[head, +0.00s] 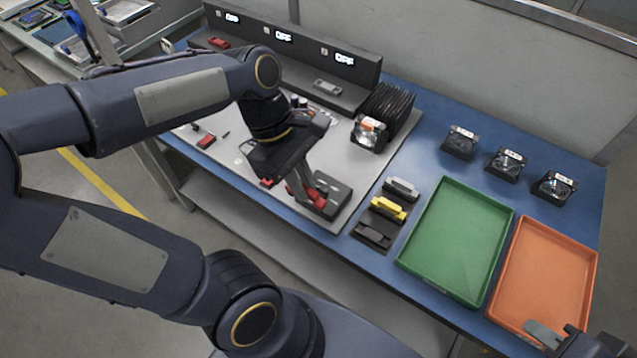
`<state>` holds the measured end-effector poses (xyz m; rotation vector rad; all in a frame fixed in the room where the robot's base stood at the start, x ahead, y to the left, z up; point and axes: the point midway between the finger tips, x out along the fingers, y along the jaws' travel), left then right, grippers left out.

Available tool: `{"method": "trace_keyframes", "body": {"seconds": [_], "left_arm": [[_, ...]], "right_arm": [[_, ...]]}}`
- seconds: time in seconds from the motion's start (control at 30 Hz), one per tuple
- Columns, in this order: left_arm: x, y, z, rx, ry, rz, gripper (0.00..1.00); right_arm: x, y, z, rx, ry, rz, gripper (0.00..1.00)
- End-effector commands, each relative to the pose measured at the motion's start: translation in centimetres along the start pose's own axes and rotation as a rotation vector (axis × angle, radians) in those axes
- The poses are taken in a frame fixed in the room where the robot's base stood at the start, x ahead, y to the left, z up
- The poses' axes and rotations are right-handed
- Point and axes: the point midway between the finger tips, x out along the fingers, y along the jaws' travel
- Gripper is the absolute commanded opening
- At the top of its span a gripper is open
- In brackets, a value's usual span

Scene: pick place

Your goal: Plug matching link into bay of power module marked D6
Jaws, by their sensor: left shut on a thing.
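My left gripper (305,186) reaches down over the grey work mat and is shut on a red link (316,199). The link is at the near left side of a dark grey block-shaped module (333,192). The arm and fingers hide part of the link, and I cannot tell whether it sits in a bay. A grey link (402,188), a yellow link (388,208) and a dark link (373,235) lie on a dark holder at the mat's right. My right gripper (562,338) shows only partly at the lower right; its opening is unclear. No D6 mark is readable.
A black finned unit (385,112) stands on the mat. Behind it is a dark console (300,62) with lit OFF displays. A green tray (458,240) and an orange tray (545,270) look empty. Several fan units stand behind them (505,163). Red parts (205,140) lie left.

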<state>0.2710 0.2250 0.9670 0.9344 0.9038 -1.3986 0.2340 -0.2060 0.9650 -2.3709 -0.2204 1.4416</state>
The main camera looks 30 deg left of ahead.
Motion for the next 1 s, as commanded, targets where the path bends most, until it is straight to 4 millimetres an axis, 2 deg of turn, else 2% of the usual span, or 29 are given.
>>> {"method": "trace_keyframes", "body": {"seconds": [1.0], "left_arm": [[-3.0,0.0,1.2,0.001,-0.001,0.000,0.00]], "right_arm": [[-3.1,-1.4,-1.6,0.000,0.000,0.000,0.30]]}}
